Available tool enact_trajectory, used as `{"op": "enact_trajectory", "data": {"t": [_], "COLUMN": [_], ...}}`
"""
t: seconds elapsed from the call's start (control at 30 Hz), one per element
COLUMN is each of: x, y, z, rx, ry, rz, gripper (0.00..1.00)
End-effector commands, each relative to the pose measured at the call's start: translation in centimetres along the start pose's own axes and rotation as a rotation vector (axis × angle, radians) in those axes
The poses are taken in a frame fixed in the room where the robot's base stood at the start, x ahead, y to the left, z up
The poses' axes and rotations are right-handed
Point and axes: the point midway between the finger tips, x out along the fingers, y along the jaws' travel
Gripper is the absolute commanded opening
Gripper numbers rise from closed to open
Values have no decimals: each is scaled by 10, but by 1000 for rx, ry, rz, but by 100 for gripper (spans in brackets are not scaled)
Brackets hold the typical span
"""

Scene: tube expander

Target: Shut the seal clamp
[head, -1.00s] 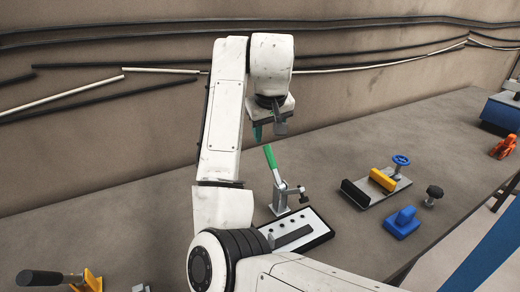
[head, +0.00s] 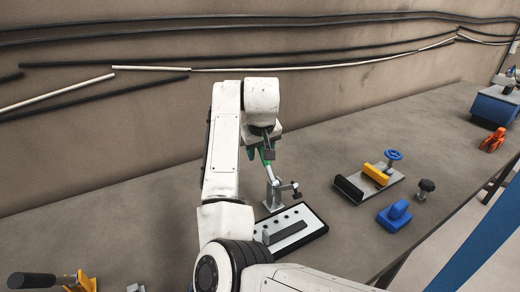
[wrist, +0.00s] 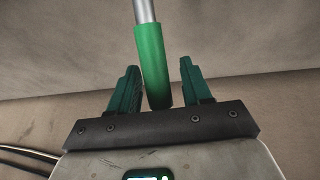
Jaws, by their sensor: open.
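The seal clamp (head: 274,195) is a grey metal toggle clamp with a green-gripped lever and a dark-tipped side arm. It stands at the back of a white plate with a black border (head: 318,229). Its lever is raised and leans slightly left. My gripper (head: 262,154) is at the top of the lever, partly hiding the green grip. In the wrist view, the green grip (wrist: 152,62) lies between the two green fingers of my gripper (wrist: 158,72). The fingers are open, with gaps visible on both sides of the grip.
To the right are a grey fixture with a yellow block and blue knob (head: 374,181), a blue block (head: 395,215) and a black knob (head: 425,188). The wall with cables (head: 340,68) rises behind.

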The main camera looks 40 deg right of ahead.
Motion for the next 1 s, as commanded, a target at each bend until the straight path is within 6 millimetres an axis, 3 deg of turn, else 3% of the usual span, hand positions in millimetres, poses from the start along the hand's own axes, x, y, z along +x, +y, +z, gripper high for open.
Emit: {"op": "enact_trajectory", "data": {"t": [0.07, 0.57, 1.0], "x": [0, -1, -1], "y": [0, 0, 0], "z": [0, 0, -1], "rx": [0, 0, 1], "ry": [0, 0, 7], "rz": [0, 0, 0], "gripper": [48, 0, 0]}}
